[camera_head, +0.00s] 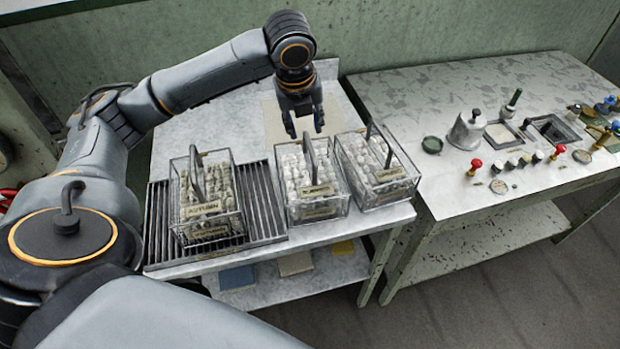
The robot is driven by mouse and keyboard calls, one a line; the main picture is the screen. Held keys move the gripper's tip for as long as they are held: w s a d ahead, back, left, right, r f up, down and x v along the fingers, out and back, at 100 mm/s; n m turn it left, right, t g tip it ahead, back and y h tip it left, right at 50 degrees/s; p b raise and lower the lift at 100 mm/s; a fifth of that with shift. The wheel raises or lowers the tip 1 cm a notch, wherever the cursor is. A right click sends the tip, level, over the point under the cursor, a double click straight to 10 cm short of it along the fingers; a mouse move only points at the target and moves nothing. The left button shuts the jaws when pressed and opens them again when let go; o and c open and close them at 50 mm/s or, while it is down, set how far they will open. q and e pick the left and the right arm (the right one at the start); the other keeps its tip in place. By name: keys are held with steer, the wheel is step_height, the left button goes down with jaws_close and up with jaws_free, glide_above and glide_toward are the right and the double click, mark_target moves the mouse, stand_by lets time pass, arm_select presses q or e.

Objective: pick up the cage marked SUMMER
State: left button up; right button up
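Three wire cages filled with whitish cocoons stand on the left table. The middle cage (318,211) has a small, blurred label that seems to read SUMMER. An upright handle (310,163) rises from its middle. The left cage (208,230) is labelled AUTUMN and stands on a slatted rack. The label of the right cage (386,193) is too small to read surely. My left gripper (305,131) points down at the back edge of the middle cage, close to its handle. Its fingers are apart with nothing between them. My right gripper is not in view.
The slatted metal rack (266,203) lies under the left cage. The right cage stands close beside the middle one. A second table (470,85) at the right holds red-topped knobs, pots and small tools. A lower shelf (325,278) carries coloured cloths or sheets.

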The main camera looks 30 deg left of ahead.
mark_target(310, 144)
arm_select(q)
steer(key=x, duration=0.3)
steer(key=shift+f, duration=0.1)
steer(key=shift+d+p+x, duration=0.1)
steer(key=shift+p+x, duration=0.3)
steer(key=shift+x, duration=0.95)
steer(key=shift+d+p+x, duration=0.15)
steer(key=shift+p+x, duration=0.25)
steer(key=shift+x, duration=0.95)
jaws_close()
steer(key=shift+w, duration=0.1)
